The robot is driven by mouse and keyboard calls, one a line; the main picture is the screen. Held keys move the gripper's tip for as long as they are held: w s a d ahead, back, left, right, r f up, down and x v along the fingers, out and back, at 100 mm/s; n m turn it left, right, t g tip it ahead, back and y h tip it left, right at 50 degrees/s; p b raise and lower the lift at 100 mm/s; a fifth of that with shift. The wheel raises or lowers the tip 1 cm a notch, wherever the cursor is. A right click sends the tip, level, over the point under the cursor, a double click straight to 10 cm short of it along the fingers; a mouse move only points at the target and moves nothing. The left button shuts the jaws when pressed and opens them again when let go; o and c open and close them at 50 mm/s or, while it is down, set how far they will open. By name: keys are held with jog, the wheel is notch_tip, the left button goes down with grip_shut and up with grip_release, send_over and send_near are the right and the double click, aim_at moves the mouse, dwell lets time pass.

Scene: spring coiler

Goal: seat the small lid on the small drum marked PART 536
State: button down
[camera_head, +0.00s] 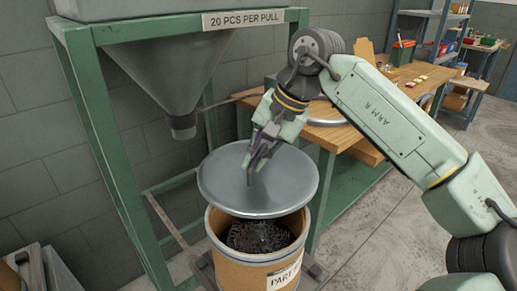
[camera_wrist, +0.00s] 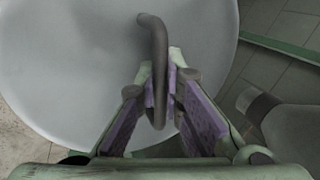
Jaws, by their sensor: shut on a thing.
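My gripper (camera_head: 257,165) is shut on the handle of a round grey metal lid (camera_head: 224,183). In the wrist view the dark bent handle (camera_wrist: 157,60) runs between the two finger pads, with the pale lid (camera_wrist: 70,70) beyond it. The lid is above the small drum (camera_head: 228,243), a brown drum holding dark coiled pieces (camera_head: 258,236). The lid covers the back of the drum's mouth from view, while the front of the opening shows. The drum's white label (camera_head: 284,274) reads "PART" and is cut off by the picture's lower edge, so its number cannot be read.
A grey hopper (camera_head: 165,75) on a green frame (camera_head: 95,105) stands at the left, its spout (camera_head: 182,126) close to the lid's back left. A wooden workbench (camera_head: 335,135) stands behind; another round grey lid (camera_head: 322,112) lies on it. Open floor (camera_head: 375,225) lies to the right.

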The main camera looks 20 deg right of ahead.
jog(key=shift+s+f+b, duration=0.15)
jog(key=shift+f+b, duration=0.35)
jog(key=shift+f, duration=0.2)
notch_tip(320, 180, down, 8)
jog(key=b, duration=0.6)
jog(key=shift+s+a, duration=0.15)
jog(key=shift+s, duration=0.05)
dwell(0.5)
jog(key=shift+f+b, duration=0.15)
jog(key=shift+b, duration=0.3)
dwell(0.3)
jog(key=c, duration=1.6)
grip_release()
jog(key=shift+c, duration=0.2)
jog(key=shift+o, duration=0.5)
jog(key=o, duration=0.5)
jog(key=shift+c, duration=0.2)
